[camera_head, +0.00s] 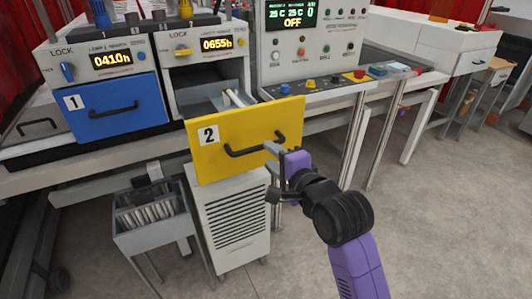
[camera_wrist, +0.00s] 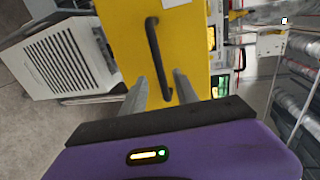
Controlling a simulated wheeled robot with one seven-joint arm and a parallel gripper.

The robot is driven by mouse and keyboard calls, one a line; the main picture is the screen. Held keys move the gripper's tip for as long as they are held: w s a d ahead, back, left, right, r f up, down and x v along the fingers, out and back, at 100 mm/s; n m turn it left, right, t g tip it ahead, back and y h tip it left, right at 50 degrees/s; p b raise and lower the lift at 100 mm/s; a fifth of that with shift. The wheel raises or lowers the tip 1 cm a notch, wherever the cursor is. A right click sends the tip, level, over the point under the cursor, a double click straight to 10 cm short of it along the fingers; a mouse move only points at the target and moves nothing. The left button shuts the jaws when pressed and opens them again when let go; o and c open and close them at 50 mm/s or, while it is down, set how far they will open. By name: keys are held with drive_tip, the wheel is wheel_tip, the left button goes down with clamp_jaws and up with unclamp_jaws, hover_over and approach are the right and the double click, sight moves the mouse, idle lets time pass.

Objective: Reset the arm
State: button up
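My gripper (camera_head: 275,150) is at the right end of the black handle (camera_head: 255,146) on the yellow drawer front marked 2 (camera_head: 285,118). That drawer is pulled out, and its inside shows behind the front. In the wrist view the two grey fingers (camera_wrist: 160,78) are apart. The dark handle (camera_wrist: 153,45) on the yellow front (camera_wrist: 190,40) runs down to between them in the picture. I cannot tell whether the fingers touch the handle. My purple arm reaches up from the lower right in the head view.
A blue drawer marked 1 (camera_head: 118,108) is shut at the left. A control panel (camera_head: 300,45) reading OFF stands right of the yellow drawer. A white vented cabinet (camera_head: 235,222) and a grey bin (camera_head: 150,225) stand below. The floor (camera_head: 430,220) at right is clear.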

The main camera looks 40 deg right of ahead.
drive_tip(key=shift+s+a+r, duration=0.1)
drive_tip(key=shift+s, duration=0.35)
idle(0.3)
wheel_tip(320, 180, up, 4)
drive_tip(key=r+n+t+h, duration=0.1)
drive_tip(key=n+t, duration=0.1)
drive_tip(key=n, duration=0.2)
drive_tip(key=s+a+f+n+y, duration=0.1)
drive_tip(key=s+a+f+n, duration=0.4)
drive_tip(key=s, duration=0.6)
drive_tip(key=s+a+f+n+g+y, duration=0.1)
drive_tip(key=s+a+f+n+y, duration=0.1)
drive_tip(key=s+a+f+n, duration=0.4)
drive_tip(key=s+a+f+n+g+y, duration=0.1)
drive_tip(key=s+a+f+n, duration=0.4)
drive_tip(key=s, duration=1.2)
drive_tip(key=shift+a+f+n+y, duration=0.3)
drive_tip(key=shift+a+n+y, duration=0.2)
drive_tip(key=shift+n+y, duration=0.1)
drive_tip(key=shift+w+d, duration=0.1)
